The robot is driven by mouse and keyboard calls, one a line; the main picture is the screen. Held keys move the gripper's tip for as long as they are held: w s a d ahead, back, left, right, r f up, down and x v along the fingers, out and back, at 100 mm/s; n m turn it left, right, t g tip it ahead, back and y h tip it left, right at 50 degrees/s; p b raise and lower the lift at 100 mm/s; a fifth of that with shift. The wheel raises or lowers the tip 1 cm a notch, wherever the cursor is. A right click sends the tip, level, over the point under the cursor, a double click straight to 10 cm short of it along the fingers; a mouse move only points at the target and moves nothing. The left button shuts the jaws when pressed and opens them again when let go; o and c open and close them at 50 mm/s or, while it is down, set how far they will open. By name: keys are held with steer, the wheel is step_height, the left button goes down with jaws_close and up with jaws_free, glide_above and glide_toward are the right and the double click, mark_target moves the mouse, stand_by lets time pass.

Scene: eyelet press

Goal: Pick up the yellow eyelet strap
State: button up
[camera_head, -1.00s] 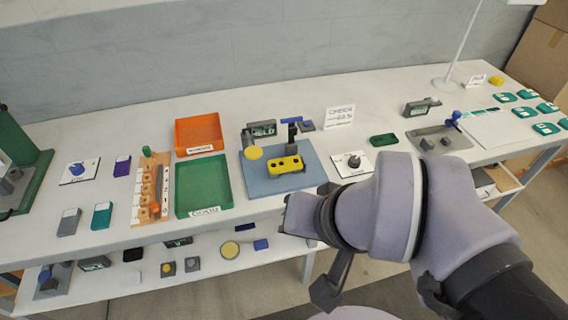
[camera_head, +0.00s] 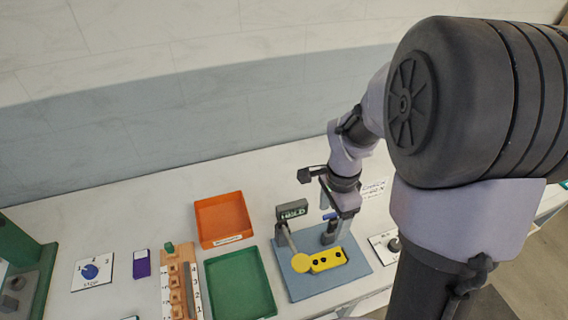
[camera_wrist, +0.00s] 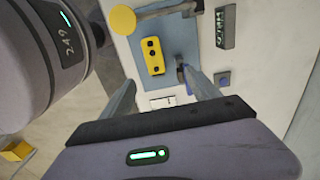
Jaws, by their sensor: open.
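The yellow eyelet strap (camera_head: 328,260), a short bar with dark holes along it, sits on the blue-grey base plate (camera_head: 352,277) of the press. It also shows in the wrist view (camera_wrist: 153,56), beyond my fingertips. My gripper (camera_wrist: 160,78) is open with nothing between its fingers. In the head view, my gripper (camera_head: 338,208) hangs above the back of the plate, behind and above the strap, apart from it. Its fingertips are partly hard to make out there. The strap's underside is hidden.
A yellow disc (camera_head: 301,263) on a grey arm stands at the strap's left end. A blue-topped post (camera_head: 329,232) rises behind it, with a HOLD sign (camera_head: 292,209) at the back. An orange tray (camera_head: 222,218) and a green tray (camera_head: 240,286) lie left.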

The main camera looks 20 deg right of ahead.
steer(key=b, duration=0.4)
glide_above(327, 258)
step_height(327, 258, down, 12)
steer(key=shift+w+d, duration=0.1)
step_height(327, 258, down, 6)
steer(key=shift+r+b, duration=0.2)
steer(key=shift+b, duration=0.7)
steer(key=shift+r, duration=0.1)
steer(key=c, duration=1.4)
